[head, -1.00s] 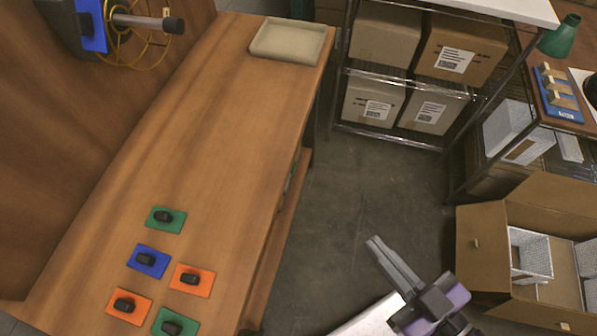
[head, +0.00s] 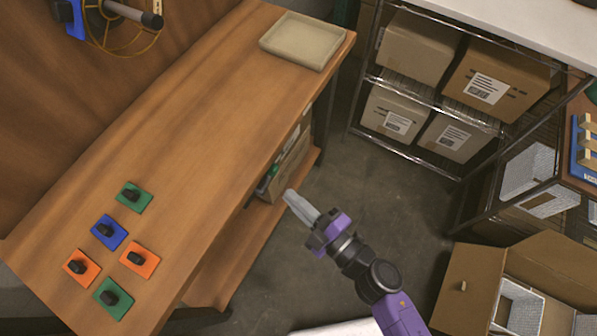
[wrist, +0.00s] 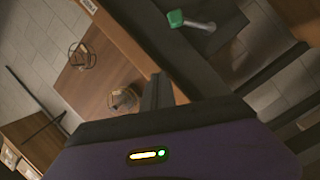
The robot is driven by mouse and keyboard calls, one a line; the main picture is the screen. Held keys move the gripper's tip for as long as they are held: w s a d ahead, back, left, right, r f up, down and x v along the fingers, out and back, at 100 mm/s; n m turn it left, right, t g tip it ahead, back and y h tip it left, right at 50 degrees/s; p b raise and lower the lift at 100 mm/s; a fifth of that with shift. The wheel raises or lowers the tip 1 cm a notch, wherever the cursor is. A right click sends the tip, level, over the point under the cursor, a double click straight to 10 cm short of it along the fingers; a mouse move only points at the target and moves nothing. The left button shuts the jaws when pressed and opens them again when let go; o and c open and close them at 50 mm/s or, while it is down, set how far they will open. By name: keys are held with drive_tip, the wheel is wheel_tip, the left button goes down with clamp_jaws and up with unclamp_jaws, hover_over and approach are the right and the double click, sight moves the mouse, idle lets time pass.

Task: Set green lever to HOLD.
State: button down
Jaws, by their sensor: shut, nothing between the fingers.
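My gripper (head: 290,196) is shut and empty, held over the gap just right of the wooden bench. Its fingers also show in the wrist view (wrist: 161,88). Two green plates with dark knobs lie on the bench, one at the back of the group (head: 134,197) and one at the front (head: 112,298). In the wrist view a green block (wrist: 176,18) with a pale bar pointing right shows beyond the fingers; I cannot tell if it is a lever. No HOLD mark is readable.
A blue plate (head: 110,232) and two orange plates (head: 139,260) (head: 82,268) with knobs lie on the bench (head: 215,150). A beige tray (head: 302,41) sits at its far end. A wire shelf with boxes (head: 417,45) and an open carton (head: 465,287) stand right.

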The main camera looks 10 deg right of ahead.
sight(268, 180)
drive_tip(key=f, duration=0.1)
drive_tip(key=s+f+n+g, duration=0.1)
drive_tip(key=f+n, duration=0.1)
drive_tip(key=shift+s+f+y, duration=0.3)
drive_tip(key=shift+f, duration=0.1)
drive_tip(key=w+a+f, duration=0.1)
drive_tip(key=w+a, duration=0.1)
drive_tip(key=w, duration=0.3)
drive_tip(key=w+a+f+b, duration=0.1)
drive_tip(key=w+a+f, duration=0.1)
drive_tip(key=w, duration=0.3)
drive_tip(key=shift+w, duration=0.25)
drive_tip(key=shift+w+d+r+p, duration=0.1)
drive_tip(key=shift+d+r+p, duration=0.05)
drive_tip(key=shift+p, duration=0.2)
